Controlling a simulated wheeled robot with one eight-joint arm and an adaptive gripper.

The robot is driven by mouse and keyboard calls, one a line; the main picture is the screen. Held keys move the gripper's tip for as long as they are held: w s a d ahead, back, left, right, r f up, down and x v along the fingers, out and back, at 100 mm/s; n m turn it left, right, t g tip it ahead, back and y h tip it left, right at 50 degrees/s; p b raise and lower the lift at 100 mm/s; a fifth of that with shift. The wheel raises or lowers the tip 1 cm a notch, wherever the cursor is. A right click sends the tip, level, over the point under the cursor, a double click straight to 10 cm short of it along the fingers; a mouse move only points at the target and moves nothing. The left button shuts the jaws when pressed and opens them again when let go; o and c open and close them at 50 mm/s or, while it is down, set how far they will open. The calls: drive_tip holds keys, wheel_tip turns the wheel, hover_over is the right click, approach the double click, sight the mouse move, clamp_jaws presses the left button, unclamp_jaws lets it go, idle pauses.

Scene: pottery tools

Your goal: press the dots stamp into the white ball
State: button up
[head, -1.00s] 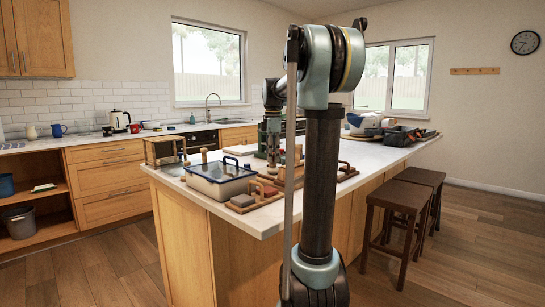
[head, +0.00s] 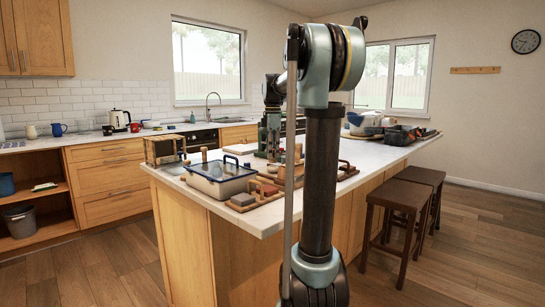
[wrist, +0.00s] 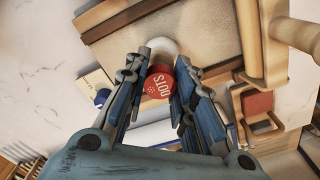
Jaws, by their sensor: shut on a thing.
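The dots stamp (wrist: 159,82) shows in the wrist view as a red round top lettered "DOTS" with small white dots. My gripper (wrist: 160,72) has its fingers on either side of it and is shut on it. The white ball (wrist: 164,47) lies just beyond the stamp in that view, over a tan board, partly covered by the stamp and fingertips. I cannot tell whether stamp and ball touch. In the head view my gripper (head: 270,138) points down over the island; stamp and ball cannot be made out there.
A clear bin with blue handles (head: 222,178) stands on the near left of the island (head: 270,218). Wooden boards with handles lie around the work area; one wooden handle (wrist: 258,40) rises right of the ball. A reddish block (wrist: 257,103) sits nearby. Pale countertop at left is mostly clear.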

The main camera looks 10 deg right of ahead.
drive_tip(key=shift+r, duration=2.35)
